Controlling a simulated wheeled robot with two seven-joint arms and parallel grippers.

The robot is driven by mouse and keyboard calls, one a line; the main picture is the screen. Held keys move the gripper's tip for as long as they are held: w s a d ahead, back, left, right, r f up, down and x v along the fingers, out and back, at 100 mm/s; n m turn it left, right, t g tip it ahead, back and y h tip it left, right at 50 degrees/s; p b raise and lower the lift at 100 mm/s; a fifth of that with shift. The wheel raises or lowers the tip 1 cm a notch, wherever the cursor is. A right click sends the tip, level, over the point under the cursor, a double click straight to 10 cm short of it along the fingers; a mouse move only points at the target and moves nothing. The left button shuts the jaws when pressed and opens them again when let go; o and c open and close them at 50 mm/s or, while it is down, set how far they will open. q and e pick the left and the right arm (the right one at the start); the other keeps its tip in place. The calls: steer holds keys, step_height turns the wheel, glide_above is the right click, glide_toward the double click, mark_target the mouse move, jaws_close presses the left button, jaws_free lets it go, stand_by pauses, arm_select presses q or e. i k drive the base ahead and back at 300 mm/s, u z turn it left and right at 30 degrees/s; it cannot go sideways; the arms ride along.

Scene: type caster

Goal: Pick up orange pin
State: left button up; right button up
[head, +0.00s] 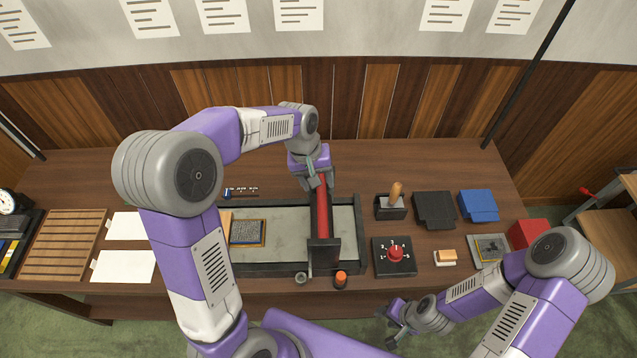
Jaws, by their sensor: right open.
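The orange pin (341,278) stands at the front edge of the table, just in front of the machine bed, with a dark lower part. My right gripper (391,340) is open, low in front of the table edge, to the right of the orange pin and nearer to me, apart from it. My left gripper (316,180) is over the back of the machine bed, at the far end of a red bar (322,212). Whether its fingers hold or touch the bar is unclear.
The machine bed (283,222) has dark rails and a small metal knob (300,278) at its front. A black box with a red dial (395,254), a wooden-handled tool (396,192) and black and blue boxes stand right. A slatted wooden tray (65,245) lies left.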

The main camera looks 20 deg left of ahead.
mark_target(340, 276)
steer(key=k, duration=1)
